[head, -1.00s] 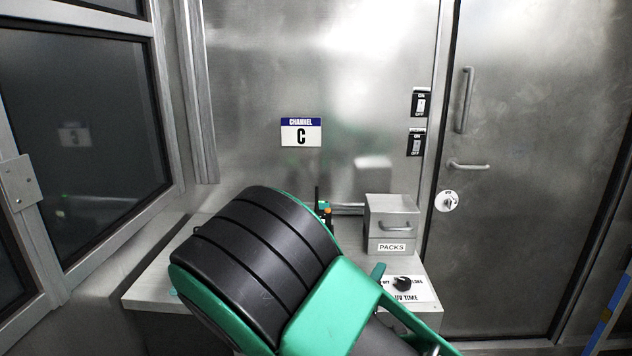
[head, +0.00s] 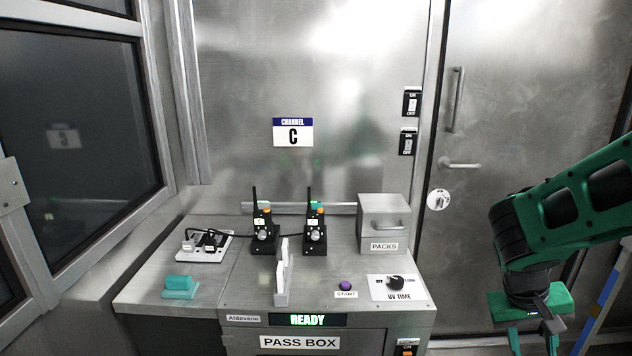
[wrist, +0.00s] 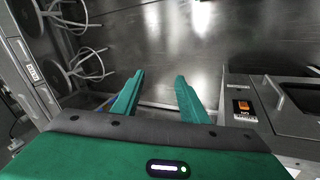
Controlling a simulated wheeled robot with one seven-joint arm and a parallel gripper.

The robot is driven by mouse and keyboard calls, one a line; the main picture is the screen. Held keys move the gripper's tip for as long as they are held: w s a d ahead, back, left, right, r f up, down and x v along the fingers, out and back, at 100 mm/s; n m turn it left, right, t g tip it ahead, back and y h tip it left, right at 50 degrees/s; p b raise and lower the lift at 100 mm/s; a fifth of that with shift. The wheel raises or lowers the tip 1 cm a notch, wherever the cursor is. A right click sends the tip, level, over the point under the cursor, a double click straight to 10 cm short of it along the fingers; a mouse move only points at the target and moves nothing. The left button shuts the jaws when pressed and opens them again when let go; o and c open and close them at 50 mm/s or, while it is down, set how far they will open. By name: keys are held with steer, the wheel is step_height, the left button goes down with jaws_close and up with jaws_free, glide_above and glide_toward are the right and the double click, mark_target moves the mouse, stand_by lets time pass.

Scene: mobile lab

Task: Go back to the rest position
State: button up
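My green and black arm reaches in from the right edge of the head view, in front of the metal door. My gripper (head: 536,338) points down there, to the right of the pass box bench and apart from it; its fingertips are cut off by the bottom edge. In the wrist view my gripper (wrist: 157,90) has its two green fingers spread apart. Nothing is between them except the view of the floor. The gripper is open and empty.
The pass box (head: 300,342) shows READY. On its top are two radios (head: 264,238), a PACKS box (head: 384,222), a UV TIME dial (head: 396,283), a purple START button (head: 345,286) and a teal block (head: 180,286). Stools (wrist: 75,45) stand in the wrist view.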

steer(key=s+a+r+m+y, duration=0.2)
steer(key=s+r+y, duration=0.3)
steer(key=s, duration=0.8)
step_height(320, 180, up, 2)
steer(key=shift+s+a+r+m, duration=0.1)
steer(key=shift+s+a+m, duration=0.15)
steer(key=shift+m, duration=0.25)
steer(key=shift+w+f, duration=0.25)
steer(key=shift+w, duration=0.3)
stand_by(1.4)
steer(key=shift+c, duration=0.3)
